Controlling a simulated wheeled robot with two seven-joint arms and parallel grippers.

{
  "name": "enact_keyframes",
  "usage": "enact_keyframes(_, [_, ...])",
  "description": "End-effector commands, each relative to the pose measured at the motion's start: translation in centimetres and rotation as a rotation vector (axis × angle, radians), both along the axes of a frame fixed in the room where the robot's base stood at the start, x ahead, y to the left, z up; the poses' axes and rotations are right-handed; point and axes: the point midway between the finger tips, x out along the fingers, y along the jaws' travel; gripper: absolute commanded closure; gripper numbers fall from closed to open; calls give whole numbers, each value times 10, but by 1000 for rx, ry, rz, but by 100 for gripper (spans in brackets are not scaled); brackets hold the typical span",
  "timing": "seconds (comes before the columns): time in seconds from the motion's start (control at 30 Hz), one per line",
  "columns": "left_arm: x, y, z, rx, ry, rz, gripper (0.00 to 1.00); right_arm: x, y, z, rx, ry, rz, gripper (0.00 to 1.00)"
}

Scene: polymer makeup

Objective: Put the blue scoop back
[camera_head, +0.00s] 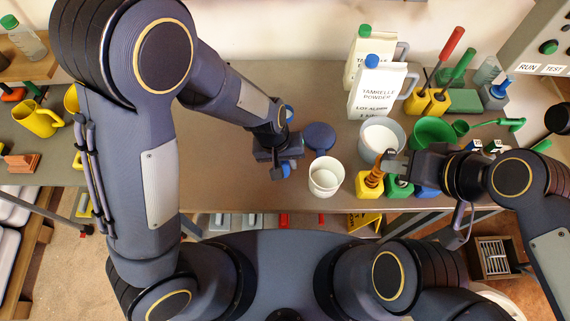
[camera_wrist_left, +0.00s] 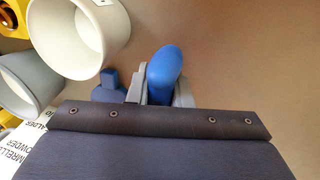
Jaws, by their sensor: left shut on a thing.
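My left gripper (camera_head: 284,166) is shut on a blue piece, which appears to be the blue scoop (camera_head: 285,171), above the table left of the white cup. In the left wrist view the scoop's rounded bright-blue end (camera_wrist_left: 165,70) shows between the grey fingers (camera_wrist_left: 160,92); the rest is hidden. A small blue patch (camera_head: 289,113) shows behind the gripper; I cannot tell whether it belongs to the scoop. A blue block (camera_head: 426,191) stands at the table's front, partly covered by my right arm. My right gripper (camera_head: 390,164) is beside a brown handle; its opening is unclear.
A white cup (camera_head: 326,177) and a grey tub (camera_head: 382,137) stand close by. Yellow (camera_head: 369,184) and green (camera_head: 398,188) blocks line the front edge. Powder jugs (camera_head: 380,88) and a green bowl (camera_head: 433,131) stand farther back.

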Motion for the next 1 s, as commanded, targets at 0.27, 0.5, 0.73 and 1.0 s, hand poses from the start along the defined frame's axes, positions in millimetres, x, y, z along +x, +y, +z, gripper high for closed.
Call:
enact_keyframes(0.27, [6, 4, -27, 2, 5, 0, 100, 0, 0, -1, 0, 0, 0, 67])
enact_keyframes(0.5, [6, 3, -39, -1, -1, -1, 100, 0, 0, -1, 0, 0, 0, 67])
enact_keyframes(0.73, [6, 3, -44, -1, 0, -1, 100, 0, 0, -6, 0, 0, 0, 67])
enact_keyframes(1.0, [6, 3, -41, -1, 0, -1, 59, 0, 0, -4, 0, 0, 0, 67])
